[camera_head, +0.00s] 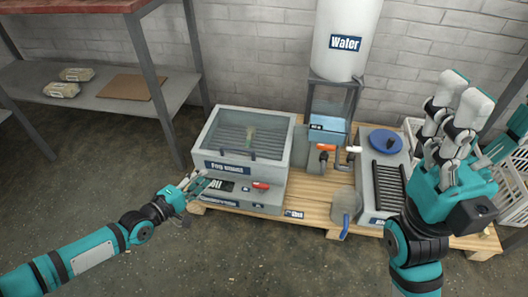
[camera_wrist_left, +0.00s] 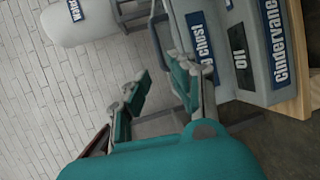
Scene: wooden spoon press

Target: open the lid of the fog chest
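The fog chest (camera_head: 247,160) is a grey box on a pallet, with a clear-panelled lid (camera_head: 225,118) lying shut on top. My left gripper (camera_head: 203,184) is open and empty at the chest's lower left front, near the dark display. In the left wrist view my left gripper (camera_wrist_left: 154,64) has its fingers apart, and one finger overlaps the chest front (camera_wrist_left: 210,45). I cannot tell whether it touches. My right gripper (camera_head: 465,88) is raised at the right, far from the chest, open and empty.
A white water tank (camera_head: 345,35) on a stand is right of the chest. A grey unit with a blue disc (camera_head: 386,141), a grey jug (camera_head: 346,206) and white crates (camera_head: 515,175) are further right. A shelf (camera_head: 95,88) stands behind left. The floor in front is clear.

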